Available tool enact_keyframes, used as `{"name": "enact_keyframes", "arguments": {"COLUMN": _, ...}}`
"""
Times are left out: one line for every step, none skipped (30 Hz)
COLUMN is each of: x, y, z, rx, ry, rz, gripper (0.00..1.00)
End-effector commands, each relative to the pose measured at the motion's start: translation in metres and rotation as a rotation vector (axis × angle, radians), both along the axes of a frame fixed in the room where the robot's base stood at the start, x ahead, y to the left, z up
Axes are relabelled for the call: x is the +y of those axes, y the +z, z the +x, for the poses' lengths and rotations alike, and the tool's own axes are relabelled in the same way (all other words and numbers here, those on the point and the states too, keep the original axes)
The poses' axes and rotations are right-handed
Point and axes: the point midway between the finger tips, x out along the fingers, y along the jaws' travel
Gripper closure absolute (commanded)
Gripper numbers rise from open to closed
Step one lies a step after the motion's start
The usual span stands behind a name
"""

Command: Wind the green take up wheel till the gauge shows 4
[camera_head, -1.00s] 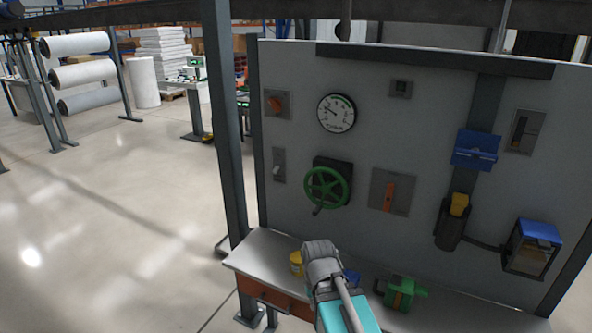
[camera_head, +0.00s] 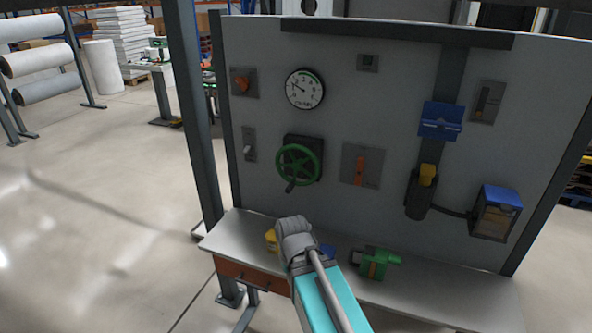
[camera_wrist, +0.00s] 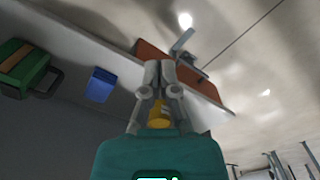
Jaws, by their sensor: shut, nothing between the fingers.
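The green take up wheel (camera_head: 298,164) is mounted on a dark block on the grey panel, with its crank handle (camera_head: 291,186) at the lower left of the rim. The round white gauge (camera_head: 304,89) is above it; its needle points to the left, but the figures are too small to read surely. My gripper (camera_wrist: 163,72) is shut and empty in the wrist view, with its fingers together above the bench.
The bench (camera_head: 450,287) below the panel bears a yellow thing (camera_head: 271,239), a blue block (camera_wrist: 101,85) and a green device (camera_head: 375,263). Beside the wheel are an orange-handled lever (camera_head: 359,168) and a small switch (camera_head: 248,146). A dark post (camera_head: 194,110) stands left of the panel.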

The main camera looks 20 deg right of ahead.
Motion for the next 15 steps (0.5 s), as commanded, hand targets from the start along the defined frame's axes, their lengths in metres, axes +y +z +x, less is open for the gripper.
{"name": "enact_keyframes", "arguments": {"x": 0.0000, "y": 0.0000, "z": 0.0000, "rx": 0.000, "ry": 0.000, "rz": 0.000, "gripper": 1.00}}
{"name": "enact_keyframes", "arguments": {"x": 0.0000, "y": 0.0000, "z": 0.0000, "rx": 0.000, "ry": 0.000, "rz": 0.000, "gripper": 1.00}}
{"name": "enact_keyframes", "arguments": {"x": 0.0000, "y": 0.0000, "z": 0.0000, "rx": 0.000, "ry": 0.000, "rz": 0.000, "gripper": 1.00}}
{"name": "enact_keyframes", "arguments": {"x": 0.0000, "y": 0.0000, "z": 0.0000, "rx": 0.000, "ry": 0.000, "rz": 0.000, "gripper": 1.00}}
{"name": "enact_keyframes", "arguments": {"x": 0.0000, "y": 0.0000, "z": 0.0000, "rx": 0.000, "ry": 0.000, "rz": 0.000, "gripper": 1.00}}
{"name": "enact_keyframes", "arguments": {"x": 0.0000, "y": 0.0000, "z": 0.0000, "rx": 0.000, "ry": 0.000, "rz": 0.000, "gripper": 1.00}}
{"name": "enact_keyframes", "arguments": {"x": 0.0000, "y": 0.0000, "z": 0.0000, "rx": 0.000, "ry": 0.000, "rz": 0.000, "gripper": 1.00}}
{"name": "enact_keyframes", "arguments": {"x": 0.0000, "y": 0.0000, "z": 0.0000, "rx": 0.000, "ry": 0.000, "rz": 0.000, "gripper": 1.00}}
{"name": "enact_keyframes", "arguments": {"x": 0.0000, "y": 0.0000, "z": 0.0000, "rx": 0.000, "ry": 0.000, "rz": 0.000, "gripper": 0.94}}
{"name": "enact_keyframes", "arguments": {"x": -0.0001, "y": -0.0001, "z": 0.0001, "rx": 0.000, "ry": 0.000, "rz": -0.001, "gripper": 0.89}}
{"name": "enact_keyframes", "arguments": {"x": -0.0002, "y": -0.0003, "z": 0.0003, "rx": -0.001, "ry": -0.002, "rz": -0.002, "gripper": 0.83}}
{"name": "enact_keyframes", "arguments": {"x": -0.0006, "y": -0.0007, "z": 0.0009, "rx": -0.003, "ry": -0.004, "rz": -0.006, "gripper": 0.76}}
{"name": "enact_keyframes", "arguments": {"x": -0.0010, "y": -0.0012, "z": 0.0016, "rx": -0.005, "ry": -0.008, "rz": -0.010, "gripper": 0.70}}
{"name": "enact_keyframes", "arguments": {"x": -0.0017, "y": -0.0019, "z": 0.0025, "rx": -0.008, "ry": -0.012, "rz": -0.016, "gripper": 0.65}}
{"name": "enact_keyframes", "arguments": {"x": -0.0030, "y": -0.0030, "z": 0.0042, "rx": -0.014, "ry": -0.021, "rz": -0.029, "gripper": 0.57}}
